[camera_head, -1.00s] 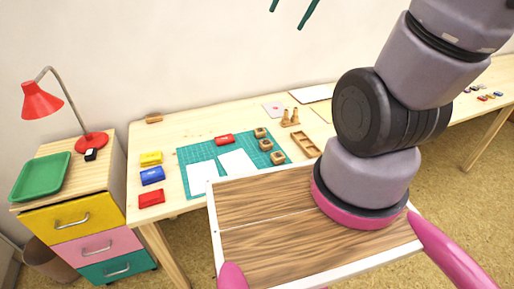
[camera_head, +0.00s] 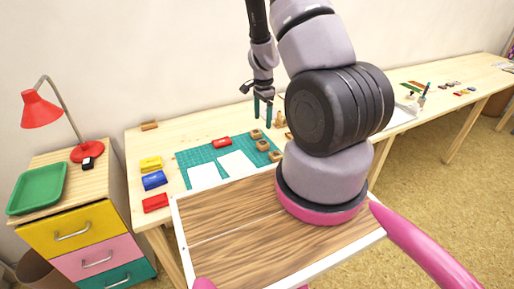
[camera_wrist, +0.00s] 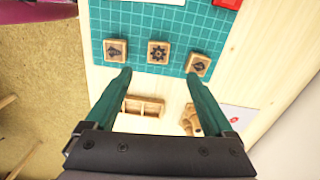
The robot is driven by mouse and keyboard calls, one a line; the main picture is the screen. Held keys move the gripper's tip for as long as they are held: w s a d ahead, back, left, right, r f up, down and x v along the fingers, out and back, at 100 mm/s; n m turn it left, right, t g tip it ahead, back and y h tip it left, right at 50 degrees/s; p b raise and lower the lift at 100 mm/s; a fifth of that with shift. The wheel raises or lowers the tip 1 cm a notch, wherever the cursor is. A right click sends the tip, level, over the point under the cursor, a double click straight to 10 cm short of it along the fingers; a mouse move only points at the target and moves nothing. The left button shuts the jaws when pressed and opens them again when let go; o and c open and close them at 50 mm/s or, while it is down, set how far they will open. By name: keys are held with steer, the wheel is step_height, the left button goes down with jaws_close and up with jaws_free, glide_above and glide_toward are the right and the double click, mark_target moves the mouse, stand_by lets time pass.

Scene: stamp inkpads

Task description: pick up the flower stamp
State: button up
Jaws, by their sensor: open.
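Three small wooden block stamps stand in a row on the green cutting mat. In the wrist view the middle stamp (camera_wrist: 158,52) has a dark, round, petal- or gear-like mark, most like a flower. The left stamp (camera_wrist: 115,49) and right stamp (camera_wrist: 198,64) bear other dark marks too small to name surely. The row also shows in the head view, with its middle stamp (camera_head: 263,145). My gripper (camera_wrist: 158,76) is open and empty, its green fingers spread on either side of the middle stamp's line. In the head view my gripper (camera_head: 263,116) hangs above the table, apart from the stamps.
The green mat (camera_head: 197,155) holds white paper sheets and a red inkpad (camera_head: 222,141). Yellow (camera_head: 150,163), blue (camera_head: 153,180) and red (camera_head: 155,202) pads lie left of it. A wooden tray (camera_wrist: 143,106) and wooden holder (camera_wrist: 190,120) lie near the stamps.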

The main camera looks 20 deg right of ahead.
mark_target(263, 143)
step_height(263, 143, down, 11)
steer(key=shift+s+d, duration=0.1)
jaws_close()
step_height(263, 143, up, 10)
stand_by(1.0)
